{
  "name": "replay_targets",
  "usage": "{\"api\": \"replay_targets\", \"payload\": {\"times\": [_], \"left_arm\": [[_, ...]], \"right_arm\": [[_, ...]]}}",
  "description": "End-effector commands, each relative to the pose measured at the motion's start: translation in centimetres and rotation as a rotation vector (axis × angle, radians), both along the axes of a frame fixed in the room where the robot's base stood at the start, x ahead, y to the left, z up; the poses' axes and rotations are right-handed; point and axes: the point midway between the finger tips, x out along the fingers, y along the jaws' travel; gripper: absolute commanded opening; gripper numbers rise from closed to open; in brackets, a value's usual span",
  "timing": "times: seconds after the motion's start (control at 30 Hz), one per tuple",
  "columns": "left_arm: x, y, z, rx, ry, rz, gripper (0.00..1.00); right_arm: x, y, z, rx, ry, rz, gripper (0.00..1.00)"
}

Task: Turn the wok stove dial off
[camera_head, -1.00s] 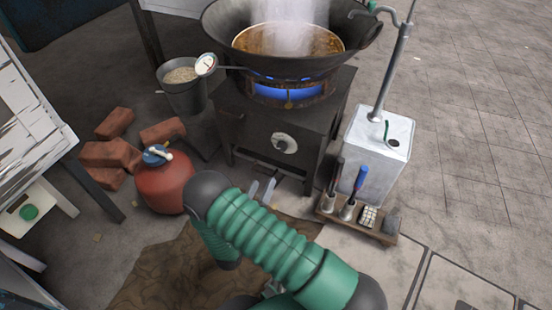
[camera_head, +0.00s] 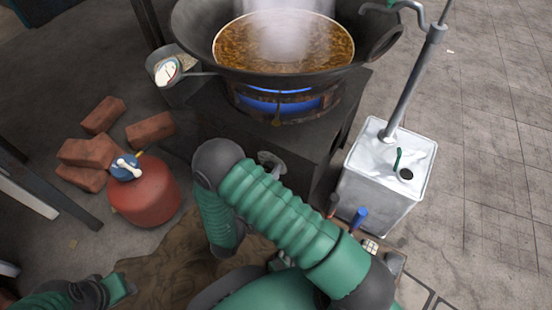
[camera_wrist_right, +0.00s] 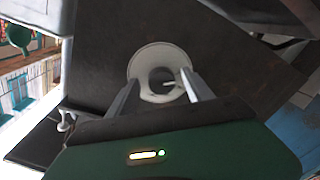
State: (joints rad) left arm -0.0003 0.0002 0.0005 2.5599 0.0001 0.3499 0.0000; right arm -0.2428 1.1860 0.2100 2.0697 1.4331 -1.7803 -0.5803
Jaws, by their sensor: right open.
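The wok stove (camera_head: 225,128) is a dark metal stand with blue flames burning under the wok (camera_head: 195,35). Its dial (camera_head: 272,160) on the front face is partly hidden by my right arm in the head view. In the right wrist view the dial (camera_wrist_right: 147,62) is a pale round disc with a dark centre. My right gripper (camera_wrist_right: 160,79) is open, its two fingers on either side of the dial's lower part. I cannot tell whether they touch it. Part of my left arm shows at the lower left of the head view, without visible fingers.
A metal can (camera_head: 375,190) with a pump pipe stands right of the stove.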

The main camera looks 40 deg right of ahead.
Motion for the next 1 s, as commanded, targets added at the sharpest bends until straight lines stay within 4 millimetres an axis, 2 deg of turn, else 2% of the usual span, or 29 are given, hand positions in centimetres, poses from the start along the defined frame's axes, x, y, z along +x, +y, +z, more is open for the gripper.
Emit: {"api": "replay_targets", "payload": {"times": [0.33, 0.8, 1.0], "left_arm": [[-0.01, 0.04, -0.12, 0.0, 0.0, 0.001, 0.36], [0.0, 0.02, -0.11, 0.0, 0.0, 0.001, 0.36], [-0.01, 0.02, 0.07, 0.0, 0.0, 0.001, 0.36]], "right_arm": [[-0.07, 0.24, 0.02, 0.001, 0.001, 0.002, 0.59], [-0.12, 0.11, -0.03, 0.001, 0.0, -0.001, 0.0], [-0.16, 0.11, 0.05, 0.004, -0.008, -0.001, 0.0]]}}
